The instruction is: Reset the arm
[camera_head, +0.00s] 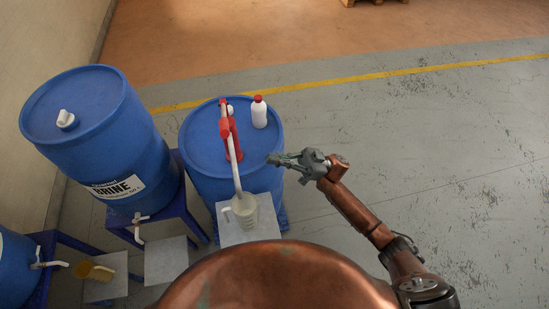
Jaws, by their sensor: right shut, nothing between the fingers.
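My right arm comes in from the lower right, bent at the elbow. Its grey gripper (272,159) points left, just off the right side of the middle blue drum (200,157), and is shut with nothing in it. From this view I cannot tell whether it touches the drum. A red hand pump (230,139) stands on the drum lid, and its pale spout tube runs down toward a whitish jug (243,211). The jug sits on a light grey stand (229,235) in front of the drum. My left gripper is not in view.
A white bottle with a red cap (259,114) stands on the middle drum's lid. A yellow jug (92,271) is lower left. The floor at right is clear.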

